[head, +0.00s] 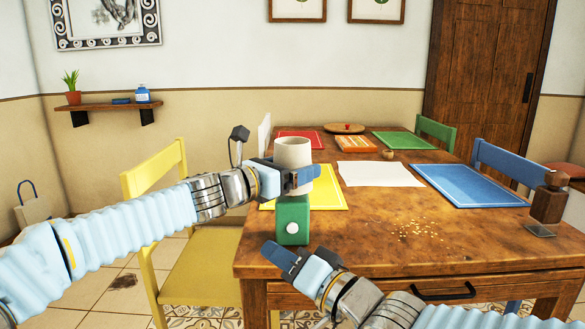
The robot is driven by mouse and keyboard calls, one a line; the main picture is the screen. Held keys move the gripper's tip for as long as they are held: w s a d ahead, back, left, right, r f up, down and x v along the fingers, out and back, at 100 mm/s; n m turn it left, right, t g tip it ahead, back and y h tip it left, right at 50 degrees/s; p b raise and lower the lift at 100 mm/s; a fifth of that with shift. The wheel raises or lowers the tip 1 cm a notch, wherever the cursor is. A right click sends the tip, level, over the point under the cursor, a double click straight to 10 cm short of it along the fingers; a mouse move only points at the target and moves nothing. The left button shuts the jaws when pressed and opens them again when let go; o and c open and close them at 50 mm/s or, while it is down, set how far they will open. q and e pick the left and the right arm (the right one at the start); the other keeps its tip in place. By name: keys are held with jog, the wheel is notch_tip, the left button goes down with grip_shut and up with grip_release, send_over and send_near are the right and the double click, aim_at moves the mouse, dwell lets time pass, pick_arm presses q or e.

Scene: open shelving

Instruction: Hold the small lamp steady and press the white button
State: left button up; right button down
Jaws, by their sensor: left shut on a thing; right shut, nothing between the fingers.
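The small lamp stands at the near left edge of the wooden table, with a cream shade (292,152) on top and a green base (292,209) below. The round white button (292,228) is on the front of the base and is in full view. My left gripper (304,178) is shut on the lamp just below the shade, hiding the part between shade and base. My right gripper (275,251) is shut and empty, below and left of the button. It appears apart from the lamp.
The table (390,231) carries a yellow mat (329,192) behind the lamp, white paper (378,174), a blue mat (468,185) and scattered crumbs (418,229). A yellow chair (153,178) stands at left. A wooden-handled scraper (549,200) is at the right edge.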

aim_at(298, 240)
jog(key=shift+w+d+f+n+g+h, duration=0.2)
jog(key=shift+w+d+f+n, duration=0.3)
jog(key=shift+w, duration=1)
jog(key=shift+w+d+f+n+g+h, duration=0.2)
jog(key=shift+w+d+f+n, duration=0.35)
jog(key=shift+w, duration=1)
jog(key=shift+w+d+f+n+g+h, duration=0.2)
jog(key=shift+w+d+f+n, duration=0.25)
jog(key=shift+w, duration=1.05)
jog(key=shift+w+d, duration=0.1)
jog(key=shift+d, duration=0.05)
jog(key=shift+w, duration=0.4)
jog(key=shift+s, duration=0.55)
